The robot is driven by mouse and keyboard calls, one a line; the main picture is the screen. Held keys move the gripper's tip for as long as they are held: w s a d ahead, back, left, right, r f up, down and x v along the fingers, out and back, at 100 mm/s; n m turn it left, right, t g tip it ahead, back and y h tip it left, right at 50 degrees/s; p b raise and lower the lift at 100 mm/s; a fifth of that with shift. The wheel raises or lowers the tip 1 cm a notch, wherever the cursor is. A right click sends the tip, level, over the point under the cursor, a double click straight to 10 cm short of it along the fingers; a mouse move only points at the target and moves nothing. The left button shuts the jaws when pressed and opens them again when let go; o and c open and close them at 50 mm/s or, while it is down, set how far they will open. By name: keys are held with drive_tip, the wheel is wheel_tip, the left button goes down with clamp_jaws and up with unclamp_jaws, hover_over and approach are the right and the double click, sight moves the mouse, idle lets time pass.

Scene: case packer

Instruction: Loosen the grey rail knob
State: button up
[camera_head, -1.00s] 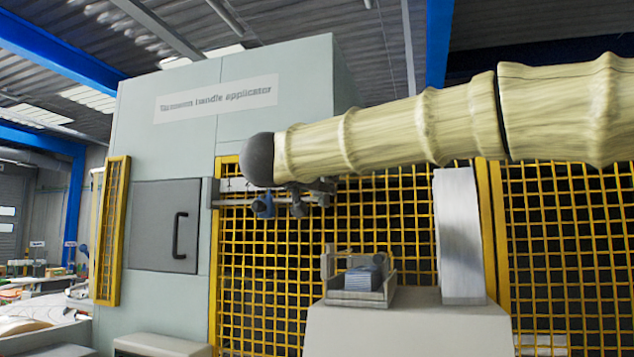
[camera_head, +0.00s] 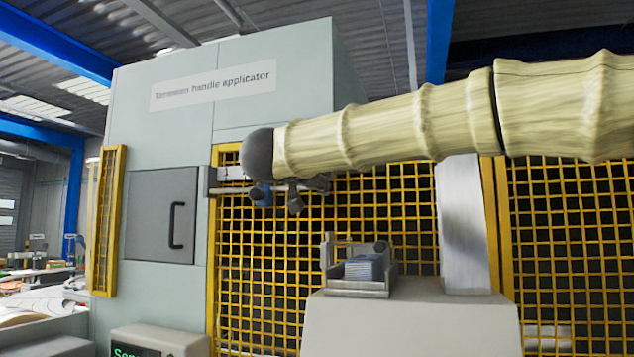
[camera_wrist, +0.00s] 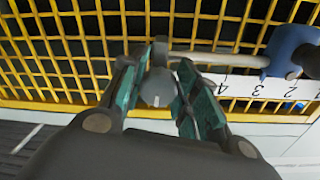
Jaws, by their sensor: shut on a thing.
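The grey rail knob (camera_wrist: 157,88) sits between the two teal-padded fingers of my gripper (camera_wrist: 171,62) in the wrist view. The fingers are shut on it. A pale rail (camera_wrist: 215,60) runs right from the knob to a blue clamp (camera_wrist: 290,48) with a dark knob. In the head view the blue clamp (camera_head: 260,195) hangs on the rail in front of the yellow mesh, and a small grey knob (camera_head: 295,203) hangs just right of it. My arm hides most of my gripper there.
A white scale strip (camera_wrist: 255,86) with numbers lies along the rail. Yellow mesh guard (camera_head: 380,210) stands close behind. The grey machine cabinet (camera_head: 165,120) is at left. A small holder with a blue stack (camera_head: 362,268) stands on a pale pedestal (camera_head: 410,325) below my arm.

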drive_tip(key=m, duration=0.1)
drive_tip(key=m+b, duration=0.1)
drive_tip(key=m, duration=0.1)
drive_tip(key=shift+s+r, duration=0.25)
drive_tip(key=shift+m+b, duration=0.95)
drive_tip(key=shift+m, duration=0.85)
drive_tip(key=shift+w+a+f, duration=0.1)
drive_tip(key=shift+f, duration=0.15)
drive_tip(key=o, duration=0.9)
drive_tip(key=shift+r, duration=0.1)
drive_tip(key=shift+o, duration=0.6)
drive_tip(key=shift+s+r, duration=0.15)
drive_tip(key=shift+s, duration=0.2)
drive_tip(key=shift+w, duration=0.1)
drive_tip(key=shift+w, duration=0.1)
